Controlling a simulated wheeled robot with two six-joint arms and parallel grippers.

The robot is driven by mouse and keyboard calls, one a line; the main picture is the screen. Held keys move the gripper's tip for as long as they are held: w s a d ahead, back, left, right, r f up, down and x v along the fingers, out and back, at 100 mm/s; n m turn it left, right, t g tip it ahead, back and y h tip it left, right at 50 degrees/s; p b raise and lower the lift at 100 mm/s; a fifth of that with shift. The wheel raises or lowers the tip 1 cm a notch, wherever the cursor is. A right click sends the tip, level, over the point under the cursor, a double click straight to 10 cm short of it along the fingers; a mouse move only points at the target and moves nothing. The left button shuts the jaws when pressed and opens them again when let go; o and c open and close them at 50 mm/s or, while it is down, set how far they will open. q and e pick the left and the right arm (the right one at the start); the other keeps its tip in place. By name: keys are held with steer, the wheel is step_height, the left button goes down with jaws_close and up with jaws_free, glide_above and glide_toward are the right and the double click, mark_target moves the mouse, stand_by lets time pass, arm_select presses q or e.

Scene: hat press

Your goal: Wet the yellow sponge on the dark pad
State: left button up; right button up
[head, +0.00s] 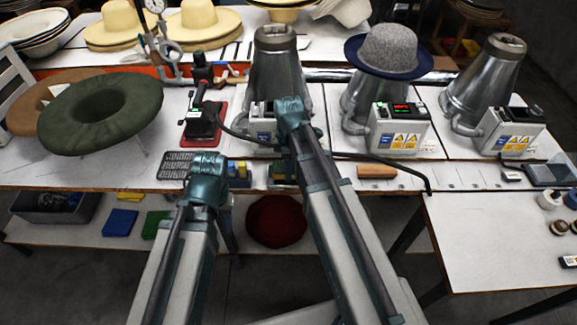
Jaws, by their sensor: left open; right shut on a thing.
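My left gripper (208,164) is low over the front of the table, just right of a dark perforated pad (176,166). It is open, but its fingers are mostly hidden by its own wrist. My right gripper (292,108) is further forward and higher, in front of the left metal cone. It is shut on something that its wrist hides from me. Small yellow-and-blue blocks (239,172) lie right of my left gripper, and a similar group (283,172) lies partly behind my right arm. I cannot tell which is the yellow sponge.
A grey hat (388,48) sits on the middle cone machine, with another cone (487,75) to its right. A green hat (100,112) lies at left. A black hose (400,168) crosses the table. A red-based tool stand (204,125) stands behind the pad.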

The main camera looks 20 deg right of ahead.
steer(key=shift+f+b, duration=0.55)
stand_by(1.4)
step_height(320, 180, up, 7)
steer(key=p, duration=0.7)
